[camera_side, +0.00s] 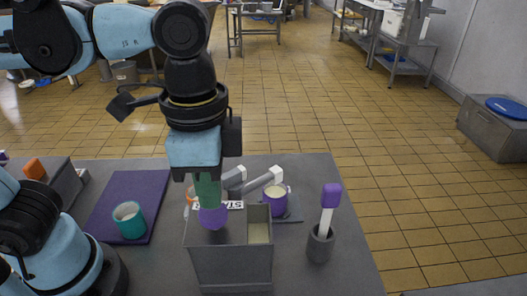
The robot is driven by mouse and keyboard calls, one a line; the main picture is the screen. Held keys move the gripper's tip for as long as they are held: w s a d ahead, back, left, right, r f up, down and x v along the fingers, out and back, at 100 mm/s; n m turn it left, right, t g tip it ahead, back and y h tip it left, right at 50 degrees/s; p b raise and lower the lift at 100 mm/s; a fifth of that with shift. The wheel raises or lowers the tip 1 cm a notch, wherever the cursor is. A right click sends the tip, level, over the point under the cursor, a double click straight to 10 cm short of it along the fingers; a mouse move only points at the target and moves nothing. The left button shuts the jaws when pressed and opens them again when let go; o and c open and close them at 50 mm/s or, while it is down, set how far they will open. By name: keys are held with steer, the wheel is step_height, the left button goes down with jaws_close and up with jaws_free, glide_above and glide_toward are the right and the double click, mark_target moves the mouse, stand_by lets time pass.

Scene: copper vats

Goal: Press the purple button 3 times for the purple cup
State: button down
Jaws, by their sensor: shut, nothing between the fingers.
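My gripper (207,188) points straight down over the left part of an open grey box and is shut. A green piece shows at its lower end; I cannot tell whether this is its fingers or a thing behind them. A rounded purple piece (212,217), possibly the purple button, shows directly below the green piece at the box's rim. I cannot tell whether the gripper touches it. The purple cup (274,204) stands upright behind the box, with pale contents, near the end of a grey spout.
The grey box (232,268) stands at the front. A dark holder (319,245) with a purple-topped white stick (327,207) stands right of it. A teal cup (129,222) sits on a purple mat (113,196) at left. A partly hidden lettered label (236,204) lies behind the box.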

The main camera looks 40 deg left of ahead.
mark_target(213, 212)
steer(key=shift+f, duration=0.3)
steer(key=shift+f, duration=1.3)
steer(key=shift+r, duration=1.6)
steer(key=shift+r, duration=0.15)
step_height(213, 212, up, 6)
steer(key=shift+f, duration=0.15)
